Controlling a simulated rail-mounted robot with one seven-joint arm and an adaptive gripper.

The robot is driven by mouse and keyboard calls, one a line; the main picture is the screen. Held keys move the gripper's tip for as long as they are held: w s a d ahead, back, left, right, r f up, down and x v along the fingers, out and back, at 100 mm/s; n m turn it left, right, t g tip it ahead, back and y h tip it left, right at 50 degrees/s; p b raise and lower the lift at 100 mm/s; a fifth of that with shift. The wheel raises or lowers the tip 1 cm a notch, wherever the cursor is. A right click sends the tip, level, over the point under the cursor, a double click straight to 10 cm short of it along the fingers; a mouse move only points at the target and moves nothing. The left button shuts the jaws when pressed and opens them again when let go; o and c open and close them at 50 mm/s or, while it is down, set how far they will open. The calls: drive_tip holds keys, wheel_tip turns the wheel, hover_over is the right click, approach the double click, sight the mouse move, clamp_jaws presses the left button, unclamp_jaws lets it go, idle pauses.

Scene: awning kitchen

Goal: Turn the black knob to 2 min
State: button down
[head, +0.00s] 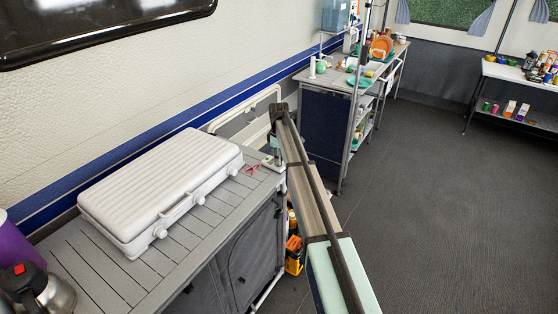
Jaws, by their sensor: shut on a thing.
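No black knob can be made out in the head view. The closed grey-white ridged case (160,190) on the near counter has several pale knobs (160,232) along its front, none of them black. My arm reaches from the bottom of the view up to a dark joint by the counter's far end. Past that joint, only a small pale part shows, close to the counter's corner. My gripper's fingers cannot be seen, nor what they may touch.
A slatted grey counter (100,283) carries the case, a small red item (251,169), a metal kettle (38,288) and a purple container (18,243). A dark-sided counter (326,122) with dishes stands farther back. A table (517,75) with goods is far right. The grey floor (440,200) is clear.

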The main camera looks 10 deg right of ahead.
drive_tip(key=shift+m, duration=1.3)
drive_tip(key=c, duration=1)
unclamp_jaws()
wheel_tip(320, 180, up, 12)
